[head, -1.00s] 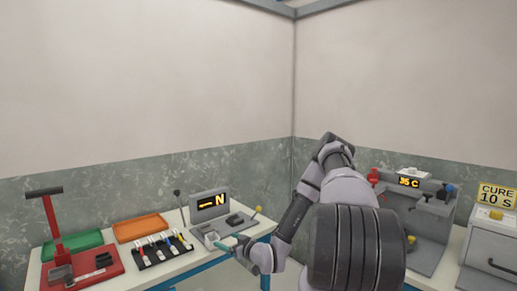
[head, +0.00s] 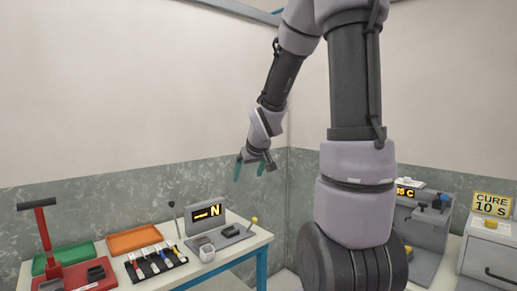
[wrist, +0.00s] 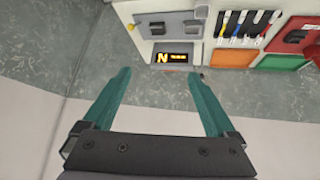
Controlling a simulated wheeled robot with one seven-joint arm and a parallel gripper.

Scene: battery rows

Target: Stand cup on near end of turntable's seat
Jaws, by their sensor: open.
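The grey turntable station (head: 222,241) stands on the table's right part, with a lit display (head: 207,212) reading N beside an arrow. A small pale grey cup (head: 207,253) with a dark opening sits upright at the station's near left end; I cannot tell exactly how it rests on the seat. My gripper (head: 250,172) is open and empty, with teal fingers apart, in the air well above the station. In the wrist view, my gripper (wrist: 158,75) spans empty space, and the station's display (wrist: 172,58) shows beyond the fingertips.
On the table are an orange tray (head: 134,239), a green tray (head: 53,264), a black rack (head: 155,264) with several small tools and a red press (head: 42,228). More machines, including a CURE 10 S box (head: 487,240), stand right. Air around my gripper is free.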

